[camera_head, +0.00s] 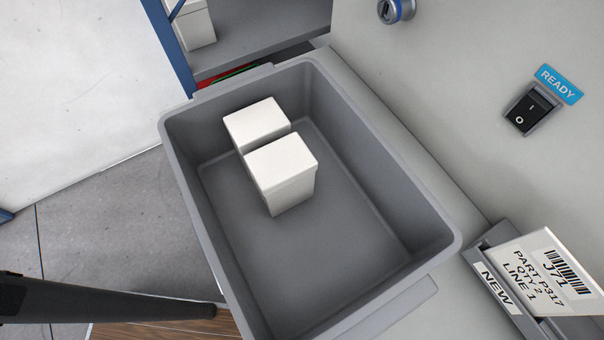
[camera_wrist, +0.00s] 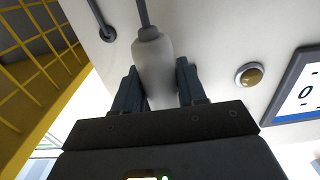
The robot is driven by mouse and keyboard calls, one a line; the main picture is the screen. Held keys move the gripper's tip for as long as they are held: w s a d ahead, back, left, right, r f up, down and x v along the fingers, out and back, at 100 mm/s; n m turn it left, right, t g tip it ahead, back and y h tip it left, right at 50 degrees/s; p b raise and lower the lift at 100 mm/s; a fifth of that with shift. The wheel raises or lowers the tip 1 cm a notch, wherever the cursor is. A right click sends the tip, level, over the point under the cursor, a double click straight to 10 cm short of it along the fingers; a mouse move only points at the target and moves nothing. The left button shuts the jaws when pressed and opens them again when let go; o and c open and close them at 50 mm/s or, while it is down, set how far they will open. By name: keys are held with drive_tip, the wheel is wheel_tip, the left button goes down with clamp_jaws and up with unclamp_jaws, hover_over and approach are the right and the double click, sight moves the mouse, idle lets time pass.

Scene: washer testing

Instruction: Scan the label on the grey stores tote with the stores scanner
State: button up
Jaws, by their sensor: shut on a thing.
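A grey tote (camera_head: 400,196) stands open in the head view, with two white boxes (camera_head: 284,172) side by side inside. I see no label on its visible walls. My gripper (camera_wrist: 154,88) shows in the wrist view, its two dark blue fingers shut on a pale grey corded tool (camera_wrist: 154,62). A dark cord runs up from the tool's narrow end. The tool's lower part is hidden behind my gripper, and I cannot tell from its shape whether it is the stores scanner. My gripper is not visible in the head view.
A white card (camera_head: 552,275) with a barcode, "J71" and "PART P317" stands in a holder marked NEW (camera_head: 497,287), right of the tote. A black switch (camera_head: 531,108) sits beside a READY label (camera_head: 559,84). The wrist view shows yellow mesh (camera_wrist: 30,70) at left.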

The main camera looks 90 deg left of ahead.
drive_tip(key=shift+c, duration=0.9)
drive_tip(key=shift+r+p, duration=0.7)
drive_tip(key=shift+r, duration=0.05)
drive_tip(key=v, duration=1.2)
drive_tip(key=shift+p, duration=0.4)
drive_tip(key=shift+f, duration=0.1)
